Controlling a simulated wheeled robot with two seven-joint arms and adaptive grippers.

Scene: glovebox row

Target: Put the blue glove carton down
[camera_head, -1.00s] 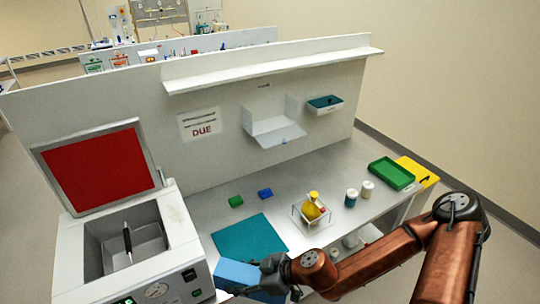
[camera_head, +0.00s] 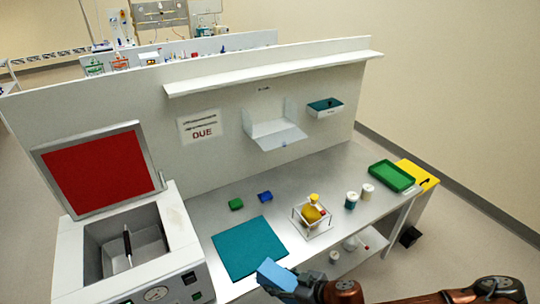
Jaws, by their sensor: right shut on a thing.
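The blue glove carton (camera_head: 277,272) is a light blue box low in the middle of the view. It is tilted and is just off the front corner of the teal mat (camera_head: 248,247), near the bench's front edge. My right gripper (camera_head: 298,289) is shut on the carton's right end. The fingers are partly hidden at the bottom of the view. I cannot tell whether the carton touches the bench. My left gripper is not in view.
A machine (camera_head: 138,248) with a raised red lid stands at the left.

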